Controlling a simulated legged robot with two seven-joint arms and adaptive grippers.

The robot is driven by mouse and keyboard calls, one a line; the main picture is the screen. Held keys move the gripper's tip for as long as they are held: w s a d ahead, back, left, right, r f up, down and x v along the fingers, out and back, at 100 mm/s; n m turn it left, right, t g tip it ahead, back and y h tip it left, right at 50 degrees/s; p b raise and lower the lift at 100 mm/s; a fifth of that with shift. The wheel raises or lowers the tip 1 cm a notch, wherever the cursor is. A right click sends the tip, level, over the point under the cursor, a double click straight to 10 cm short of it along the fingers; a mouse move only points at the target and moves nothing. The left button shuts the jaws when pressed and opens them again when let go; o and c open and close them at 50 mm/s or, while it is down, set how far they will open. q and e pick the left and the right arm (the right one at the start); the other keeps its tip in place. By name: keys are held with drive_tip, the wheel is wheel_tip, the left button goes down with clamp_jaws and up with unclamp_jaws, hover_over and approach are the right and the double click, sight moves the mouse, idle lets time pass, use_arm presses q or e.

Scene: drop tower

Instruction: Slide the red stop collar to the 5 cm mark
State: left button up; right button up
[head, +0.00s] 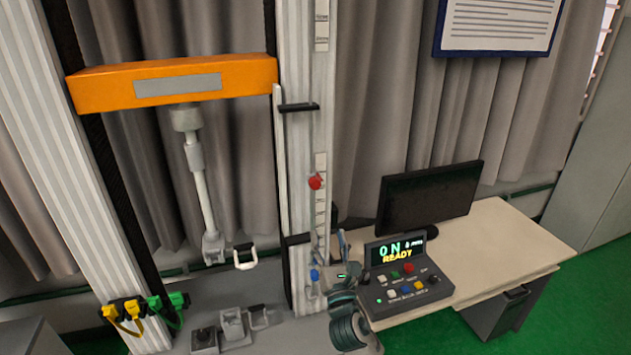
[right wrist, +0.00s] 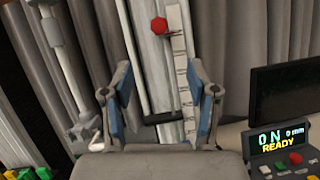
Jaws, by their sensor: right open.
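The red stop collar (head: 315,181) sits on the marked scale strip (head: 320,213) on the tower's right column. In the right wrist view the collar (right wrist: 158,25) is near the top of the picture, beside the strip (right wrist: 181,70). My right gripper (head: 328,254) is below the collar in the head view. In the right wrist view its two blue-padded fingers (right wrist: 162,105) are apart with nothing held between them. The collar lies beyond the fingertips, not touched. The scale's figures are too small to read. My left gripper is not in view.
An orange crossbeam (head: 175,82) spans the columns at the left. A control box (head: 405,284) reading "ON 0 mm READY" and a monitor (head: 428,200) stand on the desk (head: 510,240) at right. A dark bracket (head: 298,107) juts from the column above the collar.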

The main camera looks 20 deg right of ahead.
sight(316, 187)
drive_tip(key=p+x, duration=0.1)
drive_tip(key=x, duration=1.5)
drive_tip(key=shift+a+p, duration=0.15)
drive_tip(key=shift+p, duration=0.25)
drive_tip(key=shift+w+r, duration=0.1)
drive_tip(key=shift+w, duration=0.35)
drive_tip(key=shift+s, duration=0.1)
clamp_jaws()
